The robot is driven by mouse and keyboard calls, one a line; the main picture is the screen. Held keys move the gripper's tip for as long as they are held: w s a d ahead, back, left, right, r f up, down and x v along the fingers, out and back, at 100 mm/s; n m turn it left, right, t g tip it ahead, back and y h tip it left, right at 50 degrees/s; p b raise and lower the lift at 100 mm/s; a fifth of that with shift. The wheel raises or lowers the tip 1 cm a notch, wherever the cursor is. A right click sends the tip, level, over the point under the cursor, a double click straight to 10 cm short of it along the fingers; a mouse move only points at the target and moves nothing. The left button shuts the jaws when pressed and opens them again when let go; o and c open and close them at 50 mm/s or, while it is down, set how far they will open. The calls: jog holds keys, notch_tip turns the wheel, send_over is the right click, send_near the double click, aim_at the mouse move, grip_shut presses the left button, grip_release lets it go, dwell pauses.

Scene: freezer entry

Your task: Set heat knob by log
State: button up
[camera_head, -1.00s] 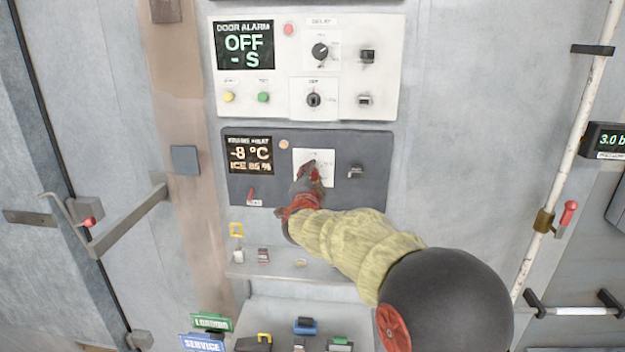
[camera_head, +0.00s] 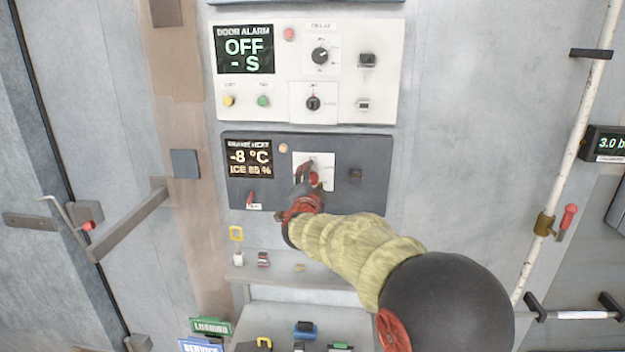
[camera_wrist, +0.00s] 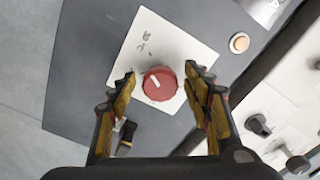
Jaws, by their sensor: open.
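The heat knob (camera_wrist: 160,83) is red with a white pointer mark and sits on a white square plate (camera_wrist: 180,47) in the wrist view. In the head view the knob (camera_head: 314,179) is partly hidden by my gripper. The plate is on a dark grey panel (camera_head: 365,147) whose display (camera_head: 249,158) reads -8 °C and ICE 85 %. My gripper (camera_wrist: 160,75) is open, with one finger on each side of the knob. Gaps show between the fingertips and the knob. It also shows in the head view (camera_head: 306,175). No log is clearly in view.
A white door alarm panel (camera_head: 270,110) with knobs and buttons is above. A small red lever (camera_head: 250,198) is at the dark panel's lower left. A shelf (camera_head: 330,275) with small items is below. A door handle bar (camera_head: 130,222) juts out at left, a white pipe (camera_head: 575,140) stands at right.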

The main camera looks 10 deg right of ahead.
jog(key=v, duration=1.2)
